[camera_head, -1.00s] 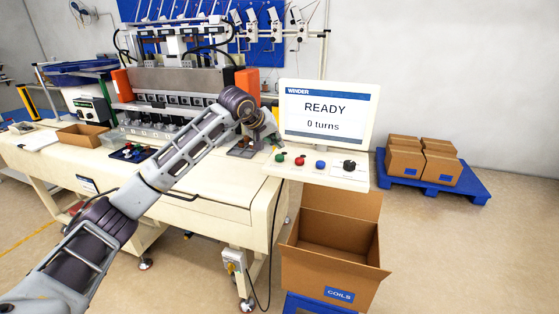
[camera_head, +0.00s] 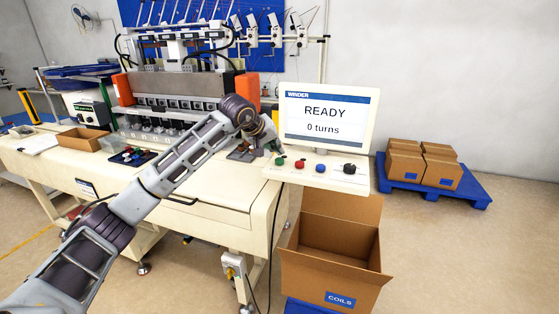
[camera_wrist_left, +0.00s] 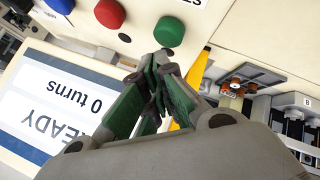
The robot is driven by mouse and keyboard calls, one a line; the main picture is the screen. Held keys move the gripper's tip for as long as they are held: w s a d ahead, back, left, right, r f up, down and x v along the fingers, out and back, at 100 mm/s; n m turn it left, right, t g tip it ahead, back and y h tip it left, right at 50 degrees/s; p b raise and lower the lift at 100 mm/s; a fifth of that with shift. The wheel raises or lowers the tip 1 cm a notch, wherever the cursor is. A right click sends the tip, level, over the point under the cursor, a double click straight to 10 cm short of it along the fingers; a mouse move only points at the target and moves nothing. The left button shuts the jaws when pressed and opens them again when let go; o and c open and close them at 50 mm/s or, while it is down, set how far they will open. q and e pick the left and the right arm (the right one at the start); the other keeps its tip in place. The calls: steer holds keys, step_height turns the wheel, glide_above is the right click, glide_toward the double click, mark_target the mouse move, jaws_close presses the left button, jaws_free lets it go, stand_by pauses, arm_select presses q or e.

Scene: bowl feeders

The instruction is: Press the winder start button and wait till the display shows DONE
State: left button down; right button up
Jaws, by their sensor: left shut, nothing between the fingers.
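The winder display (camera_head: 325,117) reads READY and 0 turns; it shows upside down in the left wrist view (camera_wrist_left: 60,105). On the panel below it are a green button (camera_head: 280,161), a red button (camera_head: 299,163), a blue button (camera_head: 320,168) and a black knob (camera_head: 349,168). Their labels are too small to read. My left gripper (camera_head: 274,150) is shut and empty, close to the green button. In the left wrist view its closed fingertips (camera_wrist_left: 158,62) are just short of the green button (camera_wrist_left: 169,32), seemingly apart from it. My right gripper is out of view.
The winding machine (camera_head: 180,88) stands behind my left arm on the cream table (camera_head: 215,195). An open carton marked COILS (camera_head: 340,299) is below the panel. Several closed boxes stand on a blue pallet (camera_head: 466,190) at the right. The floor between is clear.

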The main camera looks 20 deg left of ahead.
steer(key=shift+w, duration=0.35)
arm_select(q)
steer(key=shift+f+b, duration=0.3)
steer(key=shift+f, duration=0.05)
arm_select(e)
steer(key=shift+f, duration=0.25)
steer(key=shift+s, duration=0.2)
arm_select(q)
steer(key=shift+f+b, duration=0.5)
steer(key=shift+f, duration=0.35)
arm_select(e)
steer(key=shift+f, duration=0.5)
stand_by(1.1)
arm_select(q)
steer(key=shift+r, duration=0.15)
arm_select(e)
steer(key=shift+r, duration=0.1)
arm_select(q)
steer(key=shift+r+p, duration=0.7)
steer(key=shift+r, duration=0.35)
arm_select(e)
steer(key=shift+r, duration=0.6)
arm_select(q)
steer(key=shift+r+p, duration=1.55)
steer(key=shift+r, duration=0.95)
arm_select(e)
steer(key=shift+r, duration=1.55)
